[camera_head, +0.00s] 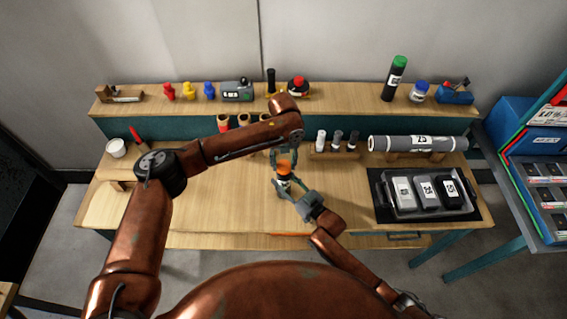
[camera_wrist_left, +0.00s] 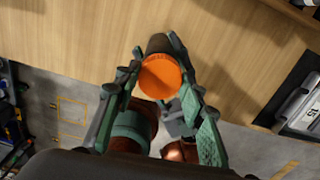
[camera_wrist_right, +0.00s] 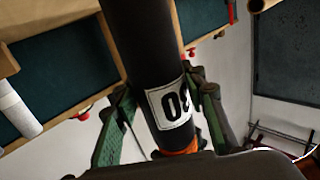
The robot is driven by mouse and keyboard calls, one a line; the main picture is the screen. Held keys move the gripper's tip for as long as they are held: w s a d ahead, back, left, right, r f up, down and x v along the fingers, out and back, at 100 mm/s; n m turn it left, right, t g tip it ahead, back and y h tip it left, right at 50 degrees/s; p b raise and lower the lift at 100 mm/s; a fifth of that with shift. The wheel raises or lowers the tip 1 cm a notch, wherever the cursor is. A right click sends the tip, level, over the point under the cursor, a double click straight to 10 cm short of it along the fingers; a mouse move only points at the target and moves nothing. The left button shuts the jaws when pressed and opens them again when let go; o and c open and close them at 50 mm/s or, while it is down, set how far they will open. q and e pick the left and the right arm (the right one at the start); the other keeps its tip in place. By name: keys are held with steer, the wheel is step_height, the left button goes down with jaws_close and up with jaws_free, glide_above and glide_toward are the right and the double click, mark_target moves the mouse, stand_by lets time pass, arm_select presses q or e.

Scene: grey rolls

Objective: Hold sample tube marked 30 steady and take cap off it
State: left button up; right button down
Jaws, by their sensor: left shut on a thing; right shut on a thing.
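A dark sample tube (camera_head: 283,179) with an orange cap (camera_head: 284,167) is held above the table's middle. In the right wrist view the tube (camera_wrist_right: 150,55) fills the centre; its white label shows a partly covered number, turned over, that fits 30. My right gripper (camera_wrist_right: 163,88) is shut around the tube's body near the label. My left gripper (camera_head: 285,153) comes from above, shut on the orange cap, which shows round between its fingers in the left wrist view (camera_wrist_left: 160,76). The cap sits at the tube's end; I cannot tell whether it is loose.
A rack with several small tubes (camera_head: 337,141) stands right of my grippers. A large grey roll (camera_head: 418,143) lies behind a black tray (camera_head: 382,202) with labelled boxes. A back shelf (camera_head: 340,99) carries bottles and coloured pieces.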

arm_select(q)
steer(key=n, duration=2.4)
steer(key=shift+d+n, duration=0.1)
steer(key=shift+n, duration=0.2)
steer(key=n, duration=0.8)
steer(key=shift+n, duration=0.3)
steer(key=n, duration=0.4)
steer(key=shift+r+n, duration=0.1)
steer(key=shift+n, duration=0.3)
